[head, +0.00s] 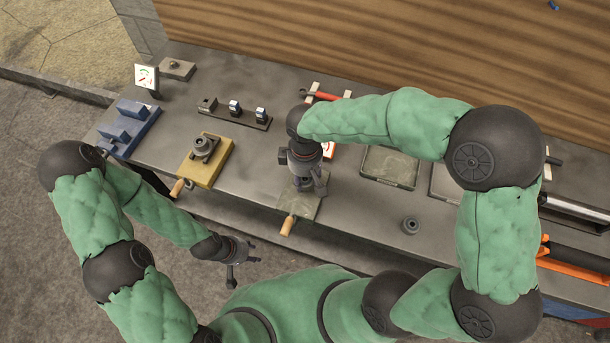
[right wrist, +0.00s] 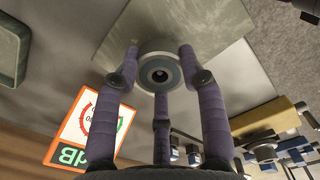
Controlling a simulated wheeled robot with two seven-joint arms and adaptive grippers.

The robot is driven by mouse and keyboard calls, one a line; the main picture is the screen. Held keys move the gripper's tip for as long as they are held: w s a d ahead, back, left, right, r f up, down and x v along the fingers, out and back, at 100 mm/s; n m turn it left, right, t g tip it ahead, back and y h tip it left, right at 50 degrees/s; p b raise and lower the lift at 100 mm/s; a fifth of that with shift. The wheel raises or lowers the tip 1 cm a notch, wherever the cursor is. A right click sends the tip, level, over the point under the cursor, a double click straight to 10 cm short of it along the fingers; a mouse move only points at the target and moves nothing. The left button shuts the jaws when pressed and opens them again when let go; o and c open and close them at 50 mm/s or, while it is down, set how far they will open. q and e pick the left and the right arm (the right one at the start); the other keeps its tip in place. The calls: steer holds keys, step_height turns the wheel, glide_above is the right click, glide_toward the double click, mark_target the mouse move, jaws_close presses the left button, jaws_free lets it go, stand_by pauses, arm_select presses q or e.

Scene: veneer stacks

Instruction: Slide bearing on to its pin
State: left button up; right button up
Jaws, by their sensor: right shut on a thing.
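My right gripper (head: 308,188) points down over a grey-green plate (head: 297,208) with a wooden handle. In the right wrist view its three fingers (right wrist: 158,82) are closed around a round grey bearing (right wrist: 146,75) with a dark bore. The plate (right wrist: 195,28) lies behind the bearing in that view. A small brownish spot shows inside the bore; I cannot tell whether it is the pin. The gap between bearing and plate cannot be judged. My left gripper (head: 237,264) hangs in front of the table, fingers spread and empty.
A yellow board (head: 213,174) carries another round part (head: 203,147). A loose ring (head: 410,226) lies on the bare table to the right. A shallow tray (head: 390,167), a blue block fixture (head: 128,127) and a dark rack (head: 235,113) stand around. A coloured dial card (right wrist: 88,128) is near the right gripper.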

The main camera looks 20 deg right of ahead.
steer(key=shift+f, duration=0.2)
steer(key=o, duration=1.3)
step_height(320, 180, up, 12)
steer(key=shift+r, duration=0.1)
